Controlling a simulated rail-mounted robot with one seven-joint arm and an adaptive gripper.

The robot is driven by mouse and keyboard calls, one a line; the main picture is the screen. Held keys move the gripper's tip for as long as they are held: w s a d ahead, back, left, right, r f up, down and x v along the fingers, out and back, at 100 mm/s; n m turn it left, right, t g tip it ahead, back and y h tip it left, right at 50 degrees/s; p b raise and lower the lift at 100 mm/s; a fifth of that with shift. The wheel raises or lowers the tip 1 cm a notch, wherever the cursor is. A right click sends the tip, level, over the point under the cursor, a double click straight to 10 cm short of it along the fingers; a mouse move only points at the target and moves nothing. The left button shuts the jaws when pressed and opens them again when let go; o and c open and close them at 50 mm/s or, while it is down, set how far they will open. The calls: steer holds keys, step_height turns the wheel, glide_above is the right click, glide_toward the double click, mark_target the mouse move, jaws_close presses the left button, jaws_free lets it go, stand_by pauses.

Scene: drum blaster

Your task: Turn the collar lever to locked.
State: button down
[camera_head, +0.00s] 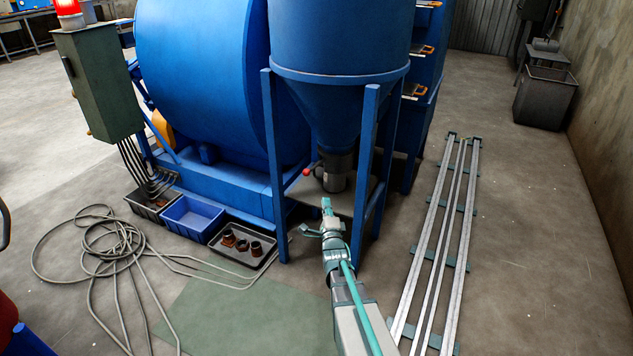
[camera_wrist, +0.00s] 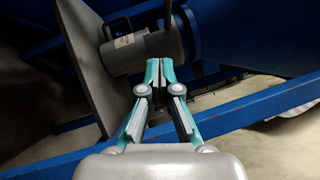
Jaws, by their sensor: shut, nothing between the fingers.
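The grey discharge collar (camera_head: 336,172) sits under the blue cone hopper (camera_head: 340,100). A lever with a red knob (camera_head: 306,172) sticks out from its left side. In the wrist view the collar (camera_wrist: 128,58) is a grey cylinder with a small pale label; the red knob is not clear there, and a grey bar crosses near the top edge. My gripper (camera_head: 326,202) is shut and empty, in front of and below the collar. In the wrist view its teal fingertips (camera_wrist: 160,65) overlap the collar's lower right edge; I cannot tell whether they touch it.
Blue hopper legs (camera_head: 275,170) stand on both sides of the collar, and a grey plate (camera_wrist: 88,55) lies beneath it. A black tray (camera_head: 240,262) with several parts and a blue bin (camera_head: 190,218) stand left. Floor rails (camera_head: 437,240) run along the right.

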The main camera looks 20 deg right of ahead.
steer(key=a+r+b+x, duration=0.1)
steer(key=a+b+x, duration=0.1)
steer(key=x, duration=1)
steer(key=shift+w+r+h, duration=0.2)
steer(key=shift+r+h, duration=0.1)
steer(key=shift+r, duration=0.1)
steer(key=shift+w, duration=0.15)
